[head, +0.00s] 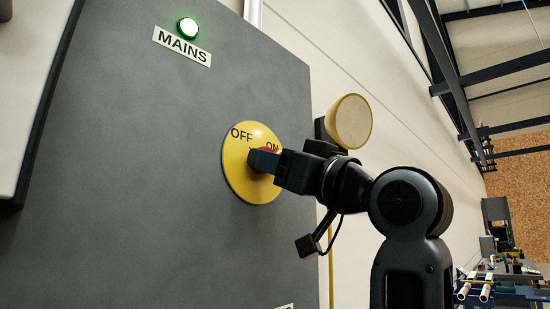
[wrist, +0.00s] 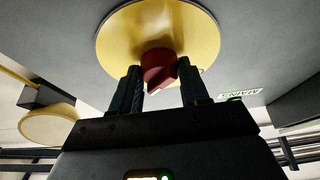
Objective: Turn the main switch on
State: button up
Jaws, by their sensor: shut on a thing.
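The main switch is a round yellow plate (head: 237,182) on a grey panel, marked OFF at upper left and ON at upper right. Its red knob (wrist: 158,68) stands at the plate's middle in the wrist view. My gripper (head: 263,161) is shut on the red knob, with one finger on each side of it in the wrist view. In the head view the fingers hide most of the knob, so I cannot tell exactly where it points. Above the switch, a green lamp (head: 187,28) is lit over the MAINS label (head: 182,46).
A round pale-yellow fitting (head: 349,121) on a black mount stands just right of the panel, close to my wrist. A thin yellow pipe (head: 331,265) runs down beside the panel edge. A bench with pale tubes (head: 486,288) is far off at lower right.

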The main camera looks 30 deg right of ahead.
jog(key=shift+f+m, duration=0.1)
jog(key=shift+m, duration=0.2)
jog(key=o, duration=1.1)
jog(key=shift+c, duration=0.2)
jog(key=b+v, duration=0.1)
jog(key=v, duration=0.6)
jog(key=shift+s+b, duration=0.35)
jog(key=shift+d+f, duration=0.1)
